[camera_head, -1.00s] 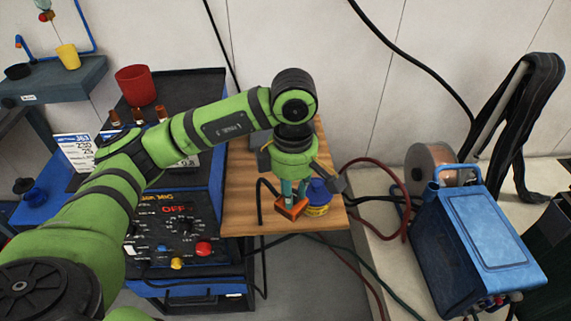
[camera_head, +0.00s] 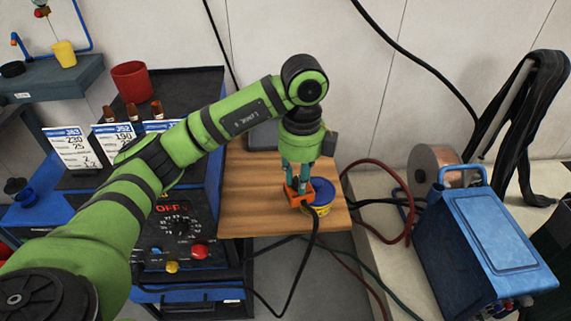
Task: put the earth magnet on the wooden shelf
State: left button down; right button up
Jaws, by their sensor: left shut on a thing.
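The earth magnet, an orange block (camera_head: 295,196) with a black cable, is between the fingers of my left gripper (camera_head: 296,182). My left gripper points down and is shut on it. The wooden shelf (camera_head: 245,205) is the light brown board in the middle. The magnet shows over the right part of the shelf, just left of a blue-lidded yellow tin (camera_head: 322,192), overlapping its edge in the picture. I cannot tell whether the magnet touches the shelf or the tin. My right gripper is not in view.
The black cable (camera_head: 311,250) hangs over the shelf's front edge. A blue welding machine (camera_head: 190,232) with price cards stands left. A blue wire-feeder case (camera_head: 487,237) stands right, beside hoses (camera_head: 408,225). The shelf's left and front parts are clear.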

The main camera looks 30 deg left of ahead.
pick_arm(q)
jog(key=n, duration=0.2)
jog(key=w+n, duration=0.1)
jog(key=n, duration=0.2)
jog(key=shift+f+n, duration=0.15)
jog(key=shift+n, duration=0.15)
jog(key=shift+a+f+b, duration=0.15)
jog(key=shift+a+b, duration=0.1)
jog(key=shift+b, duration=0.05)
jog(key=a+f, duration=0.6)
jog(key=a, duration=0.1)
jog(key=a+f+p, duration=0.1)
jog(key=a+f, duration=0.3)
jog(key=shift+a, duration=0.15)
jog(key=shift+w+f, duration=0.1)
jog(key=shift+f, duration=0.25)
jog(key=shift+f, duration=0.1)
jog(key=c, duration=1.2)
grip_release()
jog(key=shift+f, duration=0.1)
jog(key=shift+o, duration=1.1)
